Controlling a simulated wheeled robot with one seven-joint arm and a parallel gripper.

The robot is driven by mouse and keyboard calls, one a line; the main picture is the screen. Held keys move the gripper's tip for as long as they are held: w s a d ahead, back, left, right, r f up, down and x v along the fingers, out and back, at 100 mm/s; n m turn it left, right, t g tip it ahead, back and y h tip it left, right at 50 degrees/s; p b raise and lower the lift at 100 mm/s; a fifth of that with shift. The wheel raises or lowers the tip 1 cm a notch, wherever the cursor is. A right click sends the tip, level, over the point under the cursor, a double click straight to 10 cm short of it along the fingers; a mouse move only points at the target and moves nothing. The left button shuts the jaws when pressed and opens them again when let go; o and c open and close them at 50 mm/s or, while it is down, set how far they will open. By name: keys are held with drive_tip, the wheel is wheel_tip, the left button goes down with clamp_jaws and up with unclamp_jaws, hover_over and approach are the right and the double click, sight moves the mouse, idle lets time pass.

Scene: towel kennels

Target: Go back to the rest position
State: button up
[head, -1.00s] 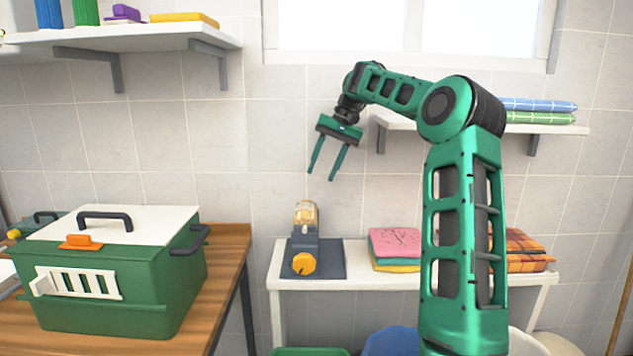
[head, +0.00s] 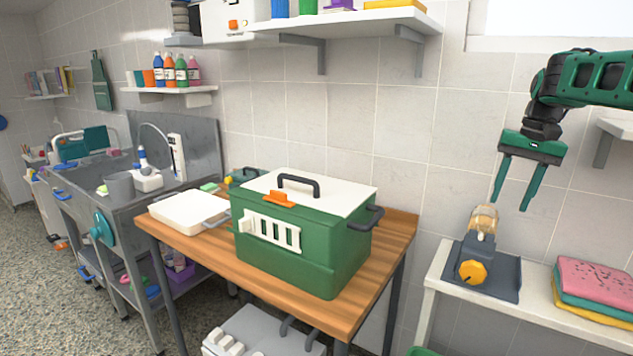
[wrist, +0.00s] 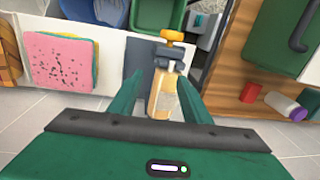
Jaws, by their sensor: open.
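My gripper (head: 507,200) is green, open and empty. In the head view it hangs at the right with its fingers pointing down, in front of the tiled wall. Below it on a white shelf stands a small grey device (head: 487,262) with a yellow knob and a clear amber top. In the wrist view the device (wrist: 168,70) shows between and beyond the two fingers (wrist: 160,90). The fingers look apart from it.
A green carrier (head: 300,240) with a white lid stands on a wooden table (head: 200,258). Folded towels (head: 595,285) lie right of the device. A sink unit (head: 125,190) stands left. A wall shelf (head: 350,22) juts out above the table. Floor shows at left.

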drive_tip(key=s+a+f, duration=0.2)
drive_tip(key=s+f, duration=0.3)
drive_tip(key=s, duration=0.7)
drive_tip(key=s+a+f, duration=0.2)
drive_tip(key=s+f, duration=0.3)
drive_tip(key=s, duration=0.8)
drive_tip(key=s+a+f+h, duration=0.1)
drive_tip(key=s+a+f, duration=0.2)
drive_tip(key=s, duration=0.9)
drive_tip(key=shift+s+f+g, duration=0.4)
drive_tip(key=shift+f, duration=0.5)
